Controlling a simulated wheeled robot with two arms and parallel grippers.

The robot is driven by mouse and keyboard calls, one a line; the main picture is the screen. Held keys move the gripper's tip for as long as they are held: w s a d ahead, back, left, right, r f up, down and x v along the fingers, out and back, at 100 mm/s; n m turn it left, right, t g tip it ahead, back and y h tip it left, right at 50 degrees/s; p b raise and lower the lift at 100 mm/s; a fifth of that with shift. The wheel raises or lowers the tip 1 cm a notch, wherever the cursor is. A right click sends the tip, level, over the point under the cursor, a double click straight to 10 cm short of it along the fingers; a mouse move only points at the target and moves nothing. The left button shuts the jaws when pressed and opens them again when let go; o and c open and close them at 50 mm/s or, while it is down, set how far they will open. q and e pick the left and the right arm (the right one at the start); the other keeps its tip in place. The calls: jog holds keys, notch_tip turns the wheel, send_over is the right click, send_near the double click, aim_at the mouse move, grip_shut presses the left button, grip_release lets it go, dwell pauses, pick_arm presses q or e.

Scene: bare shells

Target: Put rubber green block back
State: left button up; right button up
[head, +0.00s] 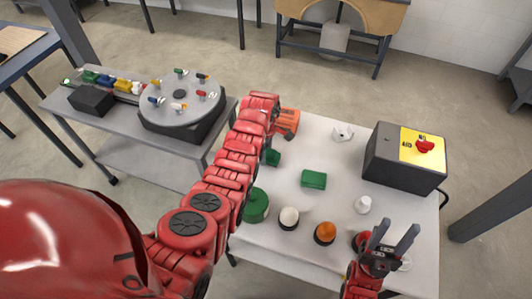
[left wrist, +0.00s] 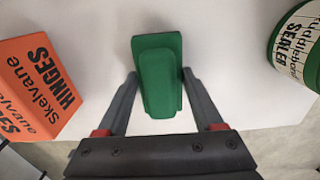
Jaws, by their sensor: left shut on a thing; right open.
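A green block (left wrist: 158,85) stands between the fingers of my left gripper (left wrist: 160,75) in the left wrist view, and the fingers are shut on its sides. In the head view this green block (head: 273,157) shows only partly beside my left arm, which hides the gripper. The block appears to be at the white table top. A second green block (head: 313,179) lies apart on the table, to the right. I cannot tell by sight which is rubber. My right gripper (head: 393,238) is open and empty near the table's front right.
An orange hinges box (head: 288,121) and a green sealer can (head: 256,206) flank the held block. White (head: 289,217) and orange (head: 325,232) round items stand in front. A dark box with a red switch (head: 405,158) is right. A turntable (head: 181,105) stands left.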

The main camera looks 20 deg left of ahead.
pick_arm(q)
jog(key=shift+f, duration=0.55)
jog(key=shift+f, duration=0.25)
jog(key=o, duration=1.3)
jog(key=shift+r, duration=0.1)
